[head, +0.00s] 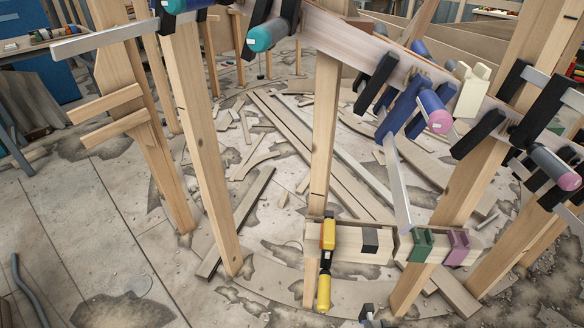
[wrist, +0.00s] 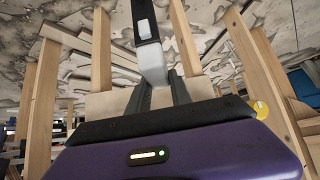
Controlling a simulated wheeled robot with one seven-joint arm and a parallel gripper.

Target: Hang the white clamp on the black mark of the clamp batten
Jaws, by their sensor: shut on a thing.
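In the wrist view my gripper (wrist: 160,96) has dark fingers shut on a pale grey-white piece (wrist: 152,66) with a black part (wrist: 145,20) bearing a small white label. I cannot tell how much of this is the white clamp. In the head view the clamp batten (head: 345,250) is a short wooden bar low at centre. Its black mark (head: 371,240) lies between a yellow clamp (head: 327,236) on the left and a green clamp (head: 421,245) on the right. A purple clamp (head: 457,246) sits at its right end. My gripper is not clearly visible there.
A cream two-part piece (head: 471,90) sits at the curved stringer (head: 345,35), near a blue clamp (head: 402,108) with a hanging metal bar (head: 398,185). Black-jawed clamps crowd the right. Upright posts (head: 325,120) stand around the batten. Loose strips (head: 330,160) cover the floor.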

